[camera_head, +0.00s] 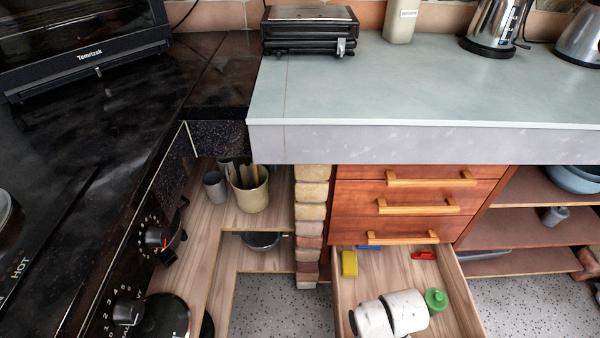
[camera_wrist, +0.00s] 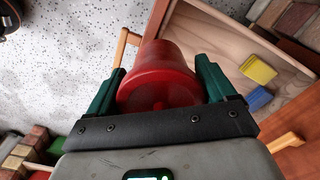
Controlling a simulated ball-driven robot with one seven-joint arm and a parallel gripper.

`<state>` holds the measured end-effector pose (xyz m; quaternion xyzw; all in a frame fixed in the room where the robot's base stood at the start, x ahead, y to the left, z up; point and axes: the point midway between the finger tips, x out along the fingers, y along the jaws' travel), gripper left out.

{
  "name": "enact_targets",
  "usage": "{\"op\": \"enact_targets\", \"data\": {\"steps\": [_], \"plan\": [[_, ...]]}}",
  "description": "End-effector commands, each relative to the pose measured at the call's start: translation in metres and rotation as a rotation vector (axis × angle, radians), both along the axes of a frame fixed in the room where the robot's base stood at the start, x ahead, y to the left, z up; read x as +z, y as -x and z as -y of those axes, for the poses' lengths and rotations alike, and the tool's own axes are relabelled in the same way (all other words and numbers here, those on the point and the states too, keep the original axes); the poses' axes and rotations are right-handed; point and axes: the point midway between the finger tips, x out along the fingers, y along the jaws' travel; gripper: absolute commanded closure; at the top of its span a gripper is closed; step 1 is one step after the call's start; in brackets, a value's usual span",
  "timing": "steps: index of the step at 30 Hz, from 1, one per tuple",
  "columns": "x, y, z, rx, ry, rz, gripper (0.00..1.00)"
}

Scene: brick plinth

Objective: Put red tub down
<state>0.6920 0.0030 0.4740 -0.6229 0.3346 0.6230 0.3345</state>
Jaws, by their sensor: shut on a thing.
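In the wrist view my gripper (camera_wrist: 160,90) is shut on the red tub (camera_wrist: 165,72), with one dark green finger on each side. The tub's round red end faces the camera. Behind it show the speckled floor and the side of an open wooden drawer (camera_wrist: 205,35); I cannot tell how high above them it is. In the head view the same drawer (camera_head: 465,300) is pulled out at the lower right, with my white arm over it. I cannot make out the tub or the fingertips there.
A yellow block (camera_head: 349,263) lies in the drawer, with a blue thing (camera_head: 369,248) and a small red thing (camera_head: 424,255) at its back. The grey-green counter (camera_head: 420,90) overhangs the closed drawers (camera_head: 415,200). A brick column (camera_head: 312,215) stands left of them.

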Motion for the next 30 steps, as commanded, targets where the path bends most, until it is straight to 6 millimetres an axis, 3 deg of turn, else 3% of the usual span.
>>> {"op": "enact_targets", "data": {"steps": [14, 30], "plan": [[0.007, -0.038, 0.001, 0.225, -0.001, 0.004, 0.46], [0.041, -0.118, 0.002, 0.783, 0.0, 0.004, 0.46]]}}
